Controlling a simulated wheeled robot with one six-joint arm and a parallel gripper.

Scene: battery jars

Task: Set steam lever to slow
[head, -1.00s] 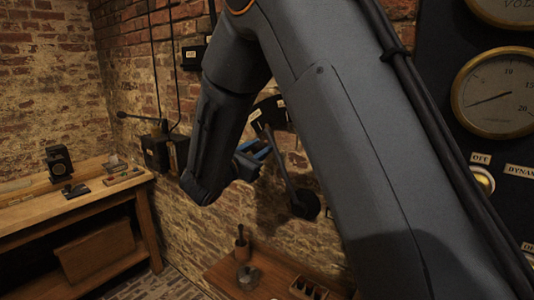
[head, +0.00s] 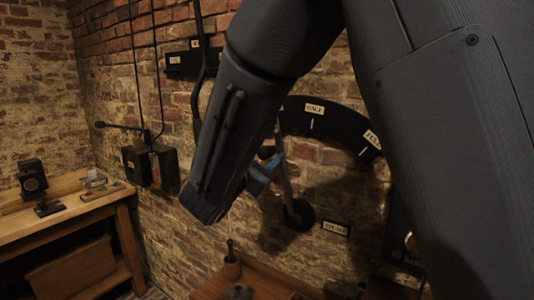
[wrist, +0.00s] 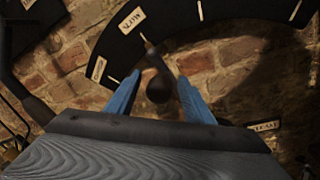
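The steam lever (head: 286,185) rises from a round dark pivot on the brick wall, leaning slightly left; my arm hides part of it. Its dark ball knob (wrist: 159,88) shows in the wrist view. My gripper (wrist: 160,90) has two blue fingers, one on each side of the knob, with gaps visible. The gripper is open; its blue fingers also show beside the lever in the head view (head: 262,175). The dark arc plate (wrist: 180,25) has a label that seems to read SLOW (wrist: 131,20); its tick lies just beyond the knob. Another label (wrist: 98,68) is hard to read.
HALF (head: 314,108) and FULL (head: 372,138) labels sit further right on the arc. A STEAM label (head: 335,228) is right of the pivot. A black switch box (head: 150,165) is on the wall to the left. A wooden bench (head: 85,205) stands at left.

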